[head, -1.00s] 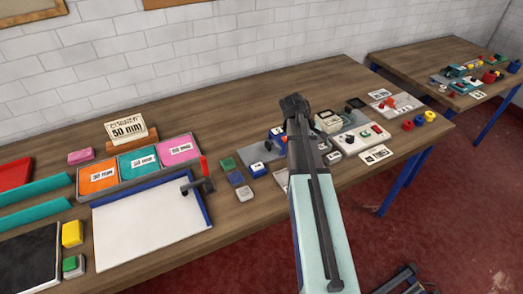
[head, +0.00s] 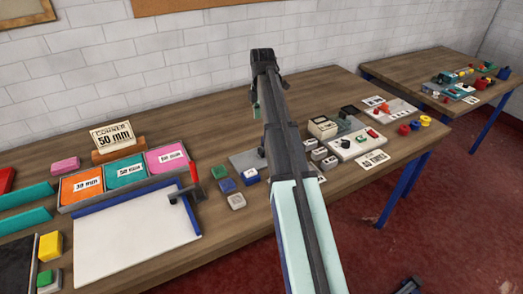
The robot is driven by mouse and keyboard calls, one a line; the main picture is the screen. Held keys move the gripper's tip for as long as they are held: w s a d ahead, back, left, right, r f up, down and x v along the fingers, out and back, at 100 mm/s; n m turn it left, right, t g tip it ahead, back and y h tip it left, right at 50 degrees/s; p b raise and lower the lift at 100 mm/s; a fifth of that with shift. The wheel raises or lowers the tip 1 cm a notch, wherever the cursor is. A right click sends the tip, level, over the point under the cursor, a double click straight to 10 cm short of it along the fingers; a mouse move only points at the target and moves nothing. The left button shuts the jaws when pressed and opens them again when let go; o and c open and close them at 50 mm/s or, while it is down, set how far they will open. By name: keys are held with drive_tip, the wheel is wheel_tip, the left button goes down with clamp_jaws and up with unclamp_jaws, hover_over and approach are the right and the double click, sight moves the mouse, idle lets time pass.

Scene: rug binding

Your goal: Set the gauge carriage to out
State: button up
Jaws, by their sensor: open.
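A black sliding piece with a red upright handle (head: 194,173), which looks like a gauge carriage, sits at the right edge of a white board (head: 135,235) with blue edging. No "out" mark is readable near it. My arm rises through the middle of the head view, bends at a dark joint high above the table, and covers part of a grey plate (head: 243,160). A small dark part shows beside the arm over that plate; I cannot tell what it is. My gripper's fingers are hidden behind the arm, so I cannot place them.
Orange, teal and pink trays (head: 82,187) and a "50 mm" sign (head: 113,136) stand left. Green, blue and grey blocks (head: 236,200) lie between the board and my arm. A white control panel (head: 361,143) and small devices stand right. A second table is at the back right.

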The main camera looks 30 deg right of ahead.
sight(262, 150)
wheel_tip(262, 150, down, 15)
drive_tip(key=p, duration=0.3)
idle(0.3)
clamp_jaws()
